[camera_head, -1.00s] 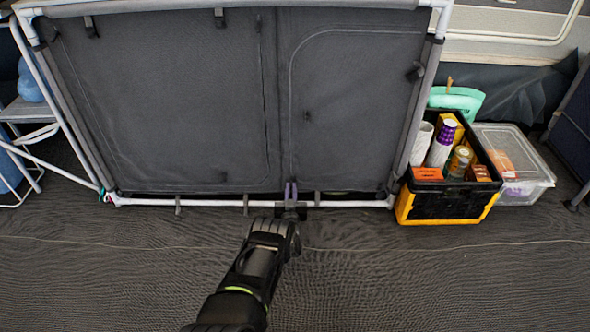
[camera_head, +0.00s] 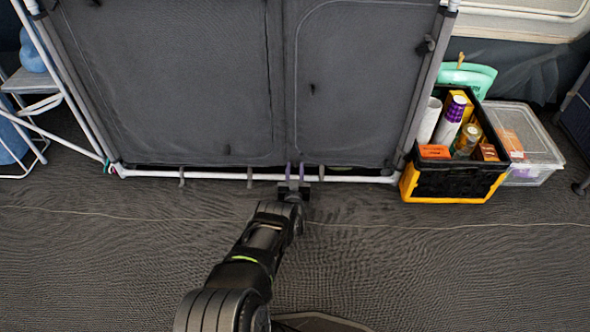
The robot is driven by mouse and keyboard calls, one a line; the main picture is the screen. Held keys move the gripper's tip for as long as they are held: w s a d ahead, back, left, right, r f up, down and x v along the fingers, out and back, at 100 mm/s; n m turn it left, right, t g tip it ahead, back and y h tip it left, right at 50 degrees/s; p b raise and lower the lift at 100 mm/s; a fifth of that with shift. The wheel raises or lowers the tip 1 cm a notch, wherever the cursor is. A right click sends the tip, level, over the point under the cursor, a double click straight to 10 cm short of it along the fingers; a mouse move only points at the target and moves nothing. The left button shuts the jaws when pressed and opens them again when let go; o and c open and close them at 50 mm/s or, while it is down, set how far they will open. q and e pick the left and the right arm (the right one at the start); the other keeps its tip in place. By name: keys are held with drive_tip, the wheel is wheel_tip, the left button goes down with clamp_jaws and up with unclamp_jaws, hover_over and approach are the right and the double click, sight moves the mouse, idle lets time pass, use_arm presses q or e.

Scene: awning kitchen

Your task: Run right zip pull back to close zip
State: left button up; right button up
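A grey fabric cupboard (camera_head: 180,90) on a pale tube frame stands ahead. Its right-hand door panel (camera_head: 360,105) is outlined by a thin, light curved seam, and the panel lies flat. A small dark tab (camera_head: 312,88) shows on it, but I cannot tell if this is the zip pull. My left gripper (camera_head: 295,171) points at the cupboard's lower edge, just at the bottom left of the right panel. Its two purple-tinted fingers stand apart with a gap, and nothing clear shows between them. Any zip pull there is too small to make out. My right gripper is out of view.
A black and yellow crate (camera_head: 450,187) of jars and packets stands right of the cupboard, beside a clear lidded box (camera_head: 527,150). A bottom rail (camera_head: 210,174) runs along the cupboard. A white-framed stand (camera_head: 25,115) is at left. The floor in front is clear.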

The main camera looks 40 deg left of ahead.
use_arm(q)
drive_tip(key=p+v, duration=0.4)
drive_tip(key=v, duration=0.3)
drive_tip(key=shift+s+d, duration=0.3)
